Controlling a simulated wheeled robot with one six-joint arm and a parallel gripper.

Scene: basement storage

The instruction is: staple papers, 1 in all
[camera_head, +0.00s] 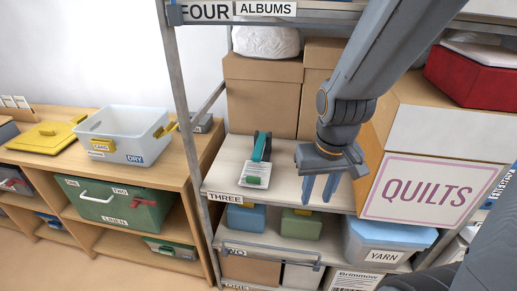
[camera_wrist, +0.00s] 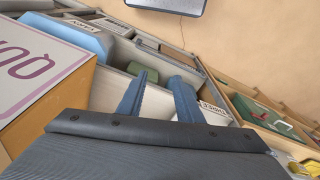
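Papers (camera_head: 257,182), a small white sheet or stack, lie at the front of the shelf labelled THREE in the head view. A dark and teal stapler-like thing (camera_head: 261,147) stands upright right behind them. The papers are not clear in the wrist view.
Shelf THREE (camera_head: 310,186) has bare room between papers and QUILTS box (camera_head: 428,190). Cardboard boxes (camera_head: 262,95) stand behind. A metal post (camera_head: 185,110) is at left.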

